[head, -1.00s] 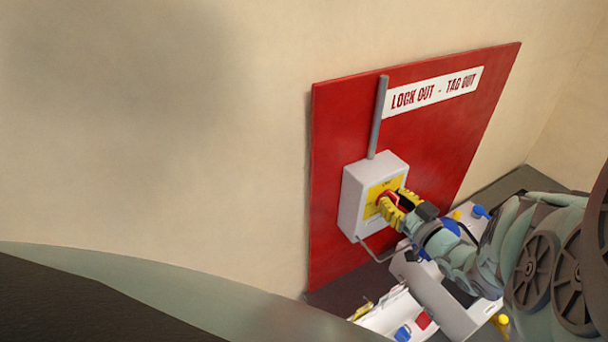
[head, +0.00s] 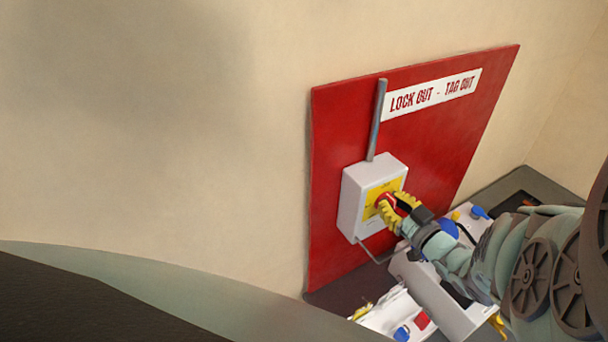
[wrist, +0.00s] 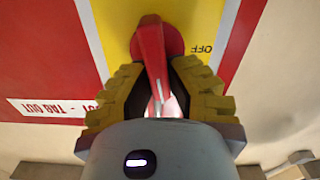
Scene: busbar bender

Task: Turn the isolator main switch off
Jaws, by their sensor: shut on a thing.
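The isolator main switch (head: 362,188) is a pale grey box on a red wall board, with a yellow plate (head: 398,184) and a red rotary handle (head: 384,202). My gripper (head: 396,203) has its yellow ridged fingers at the handle. In the wrist view my gripper (wrist: 160,85) is shut on the red handle (wrist: 152,58), with one finger on each side. The handle runs almost upright in that view, slightly tilted. The upside-down word OFF (wrist: 201,48) shows on the yellow plate to the right of the handle. The fingers hide part of the plate.
A grey conduit (head: 377,120) rises from the switch box beside a white LOCK OUT - TAG OUT sign (head: 432,94). Below stands an open white case (head: 392,310) with coloured items, close under my arm. The wall left of the red board (head: 440,140) is bare.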

